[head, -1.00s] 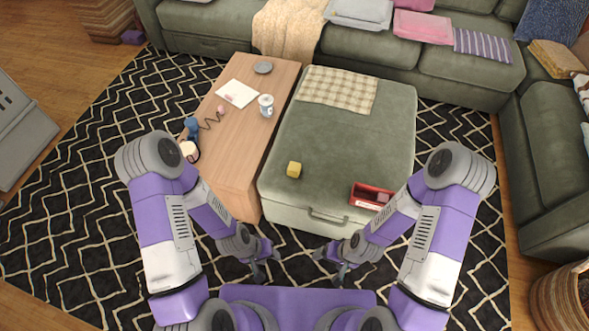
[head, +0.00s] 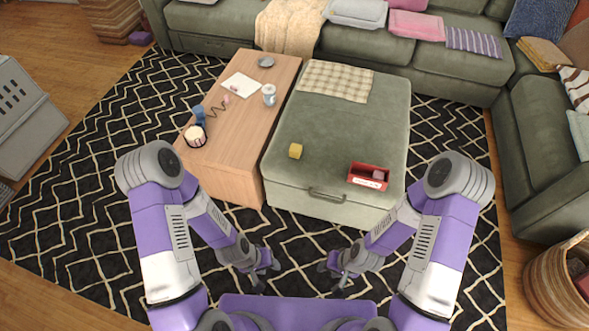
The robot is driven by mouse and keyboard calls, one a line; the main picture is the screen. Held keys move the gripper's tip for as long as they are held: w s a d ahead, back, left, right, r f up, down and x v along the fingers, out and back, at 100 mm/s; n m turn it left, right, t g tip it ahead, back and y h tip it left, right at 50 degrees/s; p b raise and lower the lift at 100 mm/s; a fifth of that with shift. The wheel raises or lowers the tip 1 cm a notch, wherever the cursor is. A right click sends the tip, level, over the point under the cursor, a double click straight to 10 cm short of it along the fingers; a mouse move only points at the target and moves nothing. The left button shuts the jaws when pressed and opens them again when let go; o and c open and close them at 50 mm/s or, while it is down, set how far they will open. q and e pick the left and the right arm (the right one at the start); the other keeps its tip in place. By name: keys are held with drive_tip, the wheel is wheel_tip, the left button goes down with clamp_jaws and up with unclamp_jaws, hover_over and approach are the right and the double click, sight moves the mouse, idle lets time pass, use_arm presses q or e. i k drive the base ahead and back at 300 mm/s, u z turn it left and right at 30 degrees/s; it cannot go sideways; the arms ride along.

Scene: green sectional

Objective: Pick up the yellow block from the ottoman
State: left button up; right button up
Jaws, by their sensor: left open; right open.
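The yellow block (head: 295,151) sits on top of the green ottoman (head: 335,118), near its front left part. My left gripper (head: 267,285) is open and empty, low in front of the ottoman and short of the block. My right gripper (head: 335,287) is open and empty, also low in front of the ottoman. Both are apart from the block.
A red box (head: 367,177) with something in it sits at the ottoman's front right. A checked cloth (head: 335,81) lies at its back. A wooden table (head: 236,136) with a white can (head: 269,95) and a candle (head: 195,136) stands left. A green sofa (head: 430,65) runs behind.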

sight(296, 150)
drive_tip(key=k, duration=0.5)
drive_tip(key=u, duration=1.25)
drive_tip(key=i, duration=2.55)
drive_tip(key=z, duration=2.35)
